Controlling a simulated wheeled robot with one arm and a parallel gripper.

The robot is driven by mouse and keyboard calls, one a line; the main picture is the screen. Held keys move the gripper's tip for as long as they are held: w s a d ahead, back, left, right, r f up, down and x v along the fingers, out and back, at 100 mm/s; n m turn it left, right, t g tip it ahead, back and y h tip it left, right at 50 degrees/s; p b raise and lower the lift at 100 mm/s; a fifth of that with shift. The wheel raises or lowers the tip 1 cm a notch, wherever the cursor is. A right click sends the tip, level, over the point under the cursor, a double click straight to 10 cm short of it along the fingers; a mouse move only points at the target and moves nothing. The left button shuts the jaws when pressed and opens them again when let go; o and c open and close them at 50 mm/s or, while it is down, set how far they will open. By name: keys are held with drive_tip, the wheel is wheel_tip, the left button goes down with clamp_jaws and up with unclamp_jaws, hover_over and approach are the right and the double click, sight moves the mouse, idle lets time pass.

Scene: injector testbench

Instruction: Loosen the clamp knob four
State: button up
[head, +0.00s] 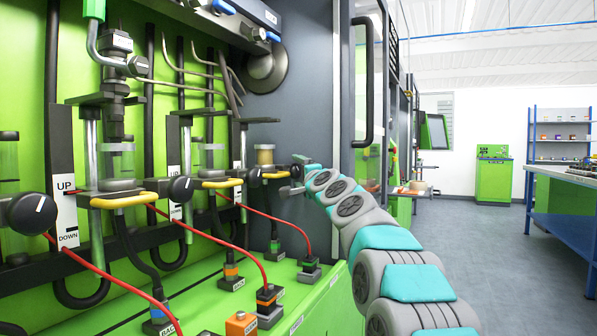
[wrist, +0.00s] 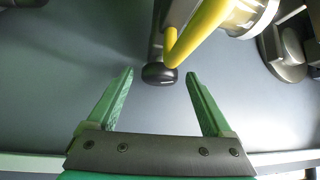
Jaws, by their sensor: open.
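Clamp knob four (head: 297,171) is the small dark knob at the right end of the row of clamps, partly hidden by my gripper in the head view. In the wrist view the black knob (wrist: 160,73) sits at the end of a dark arm beside a yellow handle (wrist: 196,32). My gripper (wrist: 160,78) is open, with one green finger on each side of the knob. The knob lies about level with the fingertips, with a gap on both sides, and nothing is held.
Other black clamp knobs (head: 181,189) stand along the green bench to the left, each by a yellow handle (head: 124,201). Red cables and connectors (head: 268,300) lie below them. A grey cabinet panel (head: 307,90) rises behind. The floor (head: 470,240) to the right is clear.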

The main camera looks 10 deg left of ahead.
clamp_jaws()
idle(0.7)
drive_tip(key=shift+f, duration=0.15)
